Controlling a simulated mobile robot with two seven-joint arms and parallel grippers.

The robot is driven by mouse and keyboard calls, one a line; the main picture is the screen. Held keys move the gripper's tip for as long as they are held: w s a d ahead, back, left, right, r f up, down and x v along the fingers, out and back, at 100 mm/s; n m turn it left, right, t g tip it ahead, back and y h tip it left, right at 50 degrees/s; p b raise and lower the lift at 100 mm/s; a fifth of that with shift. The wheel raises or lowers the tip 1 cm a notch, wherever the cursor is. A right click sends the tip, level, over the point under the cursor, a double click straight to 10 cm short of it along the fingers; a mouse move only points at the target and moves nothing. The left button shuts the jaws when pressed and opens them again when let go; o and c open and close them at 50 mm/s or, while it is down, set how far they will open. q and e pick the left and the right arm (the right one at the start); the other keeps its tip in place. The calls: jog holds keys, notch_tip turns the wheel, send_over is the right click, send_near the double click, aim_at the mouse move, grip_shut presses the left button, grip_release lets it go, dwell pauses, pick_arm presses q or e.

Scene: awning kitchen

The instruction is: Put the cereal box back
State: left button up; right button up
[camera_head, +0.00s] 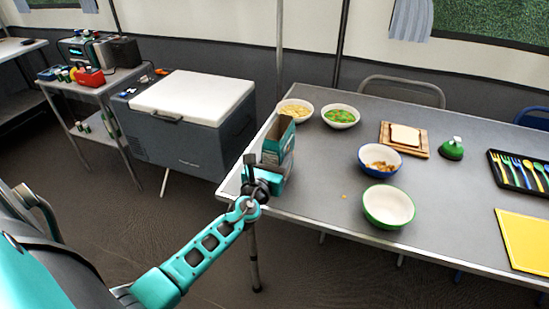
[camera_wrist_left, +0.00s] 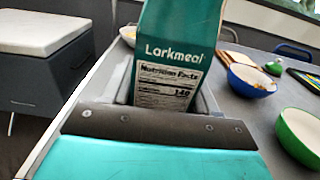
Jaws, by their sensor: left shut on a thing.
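The cereal box (camera_head: 279,142) is teal with an open tan top, at the left end of the grey table (camera_head: 330,167). In the left wrist view the box (camera_wrist_left: 178,60) shows the name Larkmeal and a nutrition label. My left gripper (camera_head: 262,172) is shut on the lower part of the box, which looks upright. The gripper hides the box's base, so I cannot tell whether it touches the table. My right gripper is in neither view.
A blue bowl with cereal (camera_head: 380,160), a green bowl (camera_head: 388,206), two food bowls, a bread board (camera_head: 404,138) and a cutlery tray (camera_head: 520,172) are on the table. A cooler with a white lid (camera_head: 192,95) stands left of it.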

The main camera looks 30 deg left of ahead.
pick_arm(q)
jog(key=o, duration=1)
jog(key=shift+f, duration=0.1)
jog(key=shift+s+r+p, duration=0.1)
jog(key=shift+r+p, duration=0.1)
jog(key=shift+p, duration=0.1)
jog(key=v, duration=1.2)
jog(key=s+d+f+n+g+h, duration=0.2)
jog(key=s+d+f+n, duration=0.1)
jog(key=n, duration=0.7)
jog(key=s+d+f+n+g+h, duration=0.2)
jog(key=s+d+f+n, duration=0.2)
jog(key=n, duration=0.6)
jog(key=s+d+f+n+g+h, duration=0.2)
jog(key=s+d+f+n, duration=0.2)
jog(key=n, duration=0.6)
jog(key=shift+s+d+f+n+g+h, duration=0.1)
jog(key=shift+s+d+n+g+h, duration=0.05)
jog(key=shift+d, duration=0.5)
jog(key=shift+s+d+f+n+g+h, duration=0.1)
jog(key=shift+s+d+n+g+h, duration=0.1)
jog(key=shift+d, duration=0.5)
